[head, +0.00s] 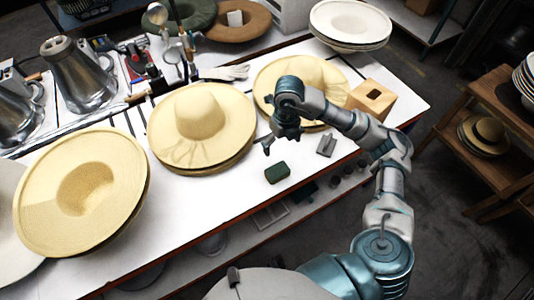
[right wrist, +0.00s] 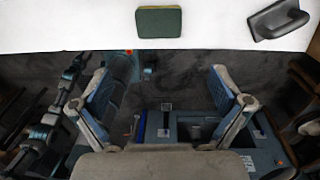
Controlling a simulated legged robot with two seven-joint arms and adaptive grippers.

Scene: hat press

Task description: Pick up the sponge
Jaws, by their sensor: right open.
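A small dark green sponge (head: 277,173) lies flat on the white table (head: 220,215), close to its front edge, in the head view. In the right wrist view the sponge (right wrist: 159,22) lies at the top centre on the white surface, beyond the fingertips. My right gripper (head: 277,142) is above the table, just behind and above the sponge in the head view. In the right wrist view its two fingers (right wrist: 163,103) are spread wide with nothing between them. My left gripper is not in view.
A grey handled tool (head: 326,145) lies right of the sponge. Straw hats (head: 200,120) sit left of and behind my right gripper. A wooden block (head: 371,100) stands at the table's right end. Metal pitchers (head: 80,75) stand at far left. A shelf holds items below the table.

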